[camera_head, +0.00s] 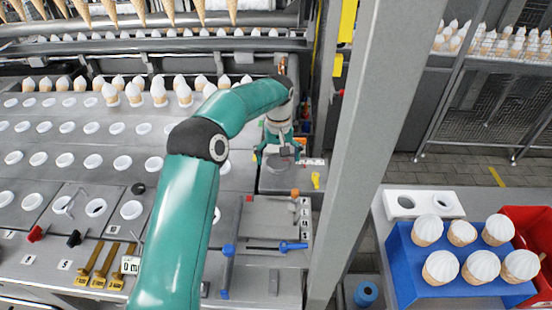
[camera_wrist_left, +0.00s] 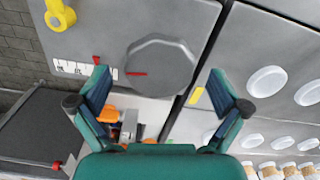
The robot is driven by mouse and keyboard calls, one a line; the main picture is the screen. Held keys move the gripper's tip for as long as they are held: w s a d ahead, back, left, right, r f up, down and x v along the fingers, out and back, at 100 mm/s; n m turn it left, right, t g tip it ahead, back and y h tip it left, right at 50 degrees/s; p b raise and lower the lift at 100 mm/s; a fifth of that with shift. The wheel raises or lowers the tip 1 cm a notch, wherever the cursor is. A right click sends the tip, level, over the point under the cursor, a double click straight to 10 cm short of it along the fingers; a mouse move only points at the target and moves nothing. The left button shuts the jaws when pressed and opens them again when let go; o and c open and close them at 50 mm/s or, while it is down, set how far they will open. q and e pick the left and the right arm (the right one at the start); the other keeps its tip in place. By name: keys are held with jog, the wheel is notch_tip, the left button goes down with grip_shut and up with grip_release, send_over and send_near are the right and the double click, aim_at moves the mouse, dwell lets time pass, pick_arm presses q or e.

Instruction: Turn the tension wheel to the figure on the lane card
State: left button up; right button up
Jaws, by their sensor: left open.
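The tension wheel looks like a grey, many-sided knob (camera_wrist_left: 165,66) with a red line on its left side, lying on a grey plate. A white scale strip (camera_wrist_left: 82,69) with dark marks and a small red mark is left of it. In the head view the wheel (camera_head: 287,163) is partly hidden under my left gripper (camera_head: 281,153). That gripper is open; in the wrist view its fingers (camera_wrist_left: 157,88) stand either side of the wheel, apparently not touching it. A white card (camera_head: 130,265) with dark print lies at lower left; I cannot read it clearly. My right gripper is out of view.
A yellow knob (camera_head: 316,180) stands close to the wheel plate. A grey post (camera_head: 365,130) rises just right of it. A blue crate (camera_head: 415,268) of cones stands at right, beside a red bin (camera_head: 530,228).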

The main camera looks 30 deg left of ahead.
pick_arm(q)
jog(key=shift+f, duration=0.3)
jog(key=c, duration=0.9)
jog(key=shift+a, duration=0.3)
jog(key=shift+c, duration=0.9)
jog(key=shift+d, duration=0.2)
jog(key=shift+m, duration=0.3)
